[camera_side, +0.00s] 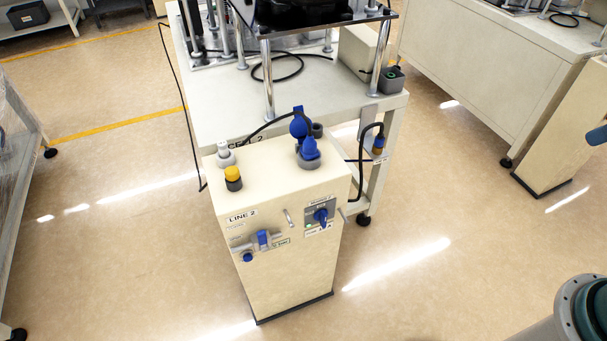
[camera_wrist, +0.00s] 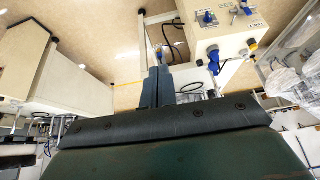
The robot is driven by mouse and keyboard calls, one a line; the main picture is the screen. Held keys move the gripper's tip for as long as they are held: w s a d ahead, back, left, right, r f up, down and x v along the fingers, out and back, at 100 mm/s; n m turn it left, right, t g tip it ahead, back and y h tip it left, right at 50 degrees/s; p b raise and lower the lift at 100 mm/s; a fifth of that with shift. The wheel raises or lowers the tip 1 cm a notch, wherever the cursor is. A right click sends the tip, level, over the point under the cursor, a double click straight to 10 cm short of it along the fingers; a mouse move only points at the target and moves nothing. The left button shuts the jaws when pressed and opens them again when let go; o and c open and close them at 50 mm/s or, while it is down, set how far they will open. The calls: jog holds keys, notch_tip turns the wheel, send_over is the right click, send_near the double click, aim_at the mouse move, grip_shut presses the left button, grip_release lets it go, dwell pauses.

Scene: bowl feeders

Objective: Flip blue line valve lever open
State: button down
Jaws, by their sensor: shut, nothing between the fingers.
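The blue valve lever (camera_side: 263,238) is on the front face of the cream LINE 2 cabinet (camera_side: 280,262) in the side view. It stands roughly upright, across a short grey horizontal pipe, with a small blue part (camera_side: 247,257) below left of it. In the wrist view the cabinet (camera_wrist: 222,47) is at the upper right, and a small blue part (camera_wrist: 247,10) near the top edge may be the lever. My gripper (camera_wrist: 158,70) is shut and empty, well apart from the cabinet.
A blue rotary switch (camera_side: 321,215) sits right of the valve. Blue connectors (camera_side: 308,150) with a black cable and a yellow-topped fitting (camera_side: 233,178) stand on the cabinet top. A feeder table (camera_side: 210,110) is behind. Floor in front is clear.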

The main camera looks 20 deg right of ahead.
jog(key=w+a+f+y, duration=0.1)
jog(key=w+a+f, duration=0.2)
jog(key=w+a, duration=0.3)
jog(key=w+a+f+n+y, duration=0.1)
jog(key=w+a+f, duration=0.25)
jog(key=w, duration=0.45)
jog(key=w+a+f+y, duration=0.1)
jog(key=w+a+f, duration=0.1)
jog(key=w+a, duration=0.4)
jog(key=g+y, duration=0.1)
jog(key=y, duration=0.2)
send_near(263, 242)
jog(key=d+r, duration=0.3)
jog(key=d, duration=0.1)
jog(key=shift+s+a, duration=0.25)
jog(key=x, duration=1)
jog(key=shift+d, duration=0.15)
